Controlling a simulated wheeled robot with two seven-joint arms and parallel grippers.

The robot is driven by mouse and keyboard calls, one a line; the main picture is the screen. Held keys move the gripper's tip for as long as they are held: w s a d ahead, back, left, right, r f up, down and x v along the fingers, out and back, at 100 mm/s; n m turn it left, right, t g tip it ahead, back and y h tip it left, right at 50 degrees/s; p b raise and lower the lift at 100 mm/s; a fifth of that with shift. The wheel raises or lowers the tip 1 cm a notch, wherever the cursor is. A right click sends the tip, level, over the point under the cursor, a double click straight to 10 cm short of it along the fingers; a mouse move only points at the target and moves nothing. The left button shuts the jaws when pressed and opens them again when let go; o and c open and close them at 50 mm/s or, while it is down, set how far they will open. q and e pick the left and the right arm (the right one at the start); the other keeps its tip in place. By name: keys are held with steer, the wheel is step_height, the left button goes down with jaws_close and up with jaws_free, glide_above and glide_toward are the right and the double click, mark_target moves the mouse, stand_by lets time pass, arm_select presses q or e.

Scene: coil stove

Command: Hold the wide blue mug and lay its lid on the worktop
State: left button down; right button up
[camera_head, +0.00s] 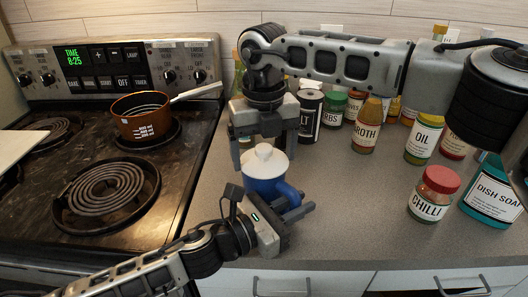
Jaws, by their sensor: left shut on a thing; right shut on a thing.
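The wide blue mug (262,189) stands upright on the worktop beside the stove, its handle (291,194) towards the lower right. Its white lid (265,163) with a round knob is on top of the mug or very close above it; I cannot tell if there is a gap. My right gripper (263,149) comes down from above and is shut on the lid. My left gripper (268,207) reaches in from the near side and is shut on the mug; its body hides the mug's lower front.
The stove with a copper pot (141,127) is on the left. Bottles and jars stand at the back right. A chilli jar (433,195) and dish soap (492,195) stand further right. The worktop (355,205) right of the mug is clear.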

mark_target(264, 147)
steer(key=shift+r, duration=0.9)
steer(key=shift+r, duration=2)
arm_select(q)
steer(key=c, duration=1.2)
jaws_free()
steer(key=shift+c, duration=0.2)
steer(key=shift+a, duration=0.1)
